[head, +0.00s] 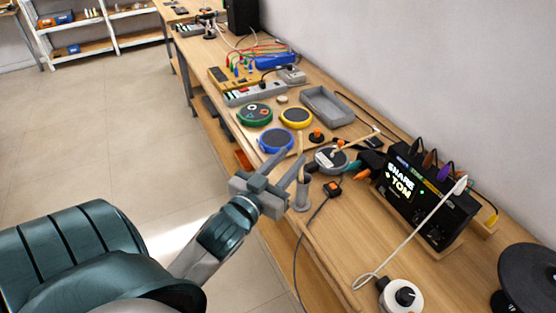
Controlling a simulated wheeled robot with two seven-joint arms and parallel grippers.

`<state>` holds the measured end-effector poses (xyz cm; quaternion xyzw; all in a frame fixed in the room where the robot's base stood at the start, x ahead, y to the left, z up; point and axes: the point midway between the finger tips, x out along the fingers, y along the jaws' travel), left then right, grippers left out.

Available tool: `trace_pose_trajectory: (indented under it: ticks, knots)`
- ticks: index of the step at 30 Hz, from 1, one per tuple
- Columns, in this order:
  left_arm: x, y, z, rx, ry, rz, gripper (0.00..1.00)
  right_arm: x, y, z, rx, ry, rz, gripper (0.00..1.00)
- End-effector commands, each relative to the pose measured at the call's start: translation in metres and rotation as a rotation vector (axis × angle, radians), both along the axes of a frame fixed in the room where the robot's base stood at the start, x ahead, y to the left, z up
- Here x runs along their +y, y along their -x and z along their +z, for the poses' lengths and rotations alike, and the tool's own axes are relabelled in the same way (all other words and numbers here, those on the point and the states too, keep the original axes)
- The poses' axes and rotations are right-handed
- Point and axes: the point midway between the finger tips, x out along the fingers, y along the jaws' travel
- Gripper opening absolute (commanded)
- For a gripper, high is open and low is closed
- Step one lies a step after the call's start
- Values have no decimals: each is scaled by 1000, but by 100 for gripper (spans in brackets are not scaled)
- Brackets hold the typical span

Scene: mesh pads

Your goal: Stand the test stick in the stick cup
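My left gripper (288,157) reaches in over the near edge of the bench, its two grey fingers spread with a gap between their tips. A small grey upright cup (302,196), which looks like the stick cup, stands just right of the gripper, close to the bench edge. A thin tan stick (300,143) shows upright just beyond the fingertips. Its lower part is hidden by the finger, so I cannot tell where it ends or whether the gripper touches it. My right gripper is not in view.
Green (254,114), yellow (296,117) and blue (276,140) round pads lie beyond the gripper, near a grey tray (326,105). A round grey device (331,158) and a black display box (425,200) stand to the right. A black cable runs beside the cup.

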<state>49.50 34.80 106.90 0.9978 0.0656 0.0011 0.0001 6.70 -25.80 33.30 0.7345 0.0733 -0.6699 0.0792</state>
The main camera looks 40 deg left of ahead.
Motion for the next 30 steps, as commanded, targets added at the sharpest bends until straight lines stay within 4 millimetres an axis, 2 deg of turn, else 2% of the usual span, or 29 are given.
trace_pose_trajectory:
  ticks: [2,3,12,30]
  knots:
    - [-2,15,-2,1,1,0,32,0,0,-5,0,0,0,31]
    - [-2,19,2,3,1,1,32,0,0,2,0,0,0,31]
    - [-5,40,2,0,0,1,32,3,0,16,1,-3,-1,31]
    - [-5,42,1,-1,0,0,32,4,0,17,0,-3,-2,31]
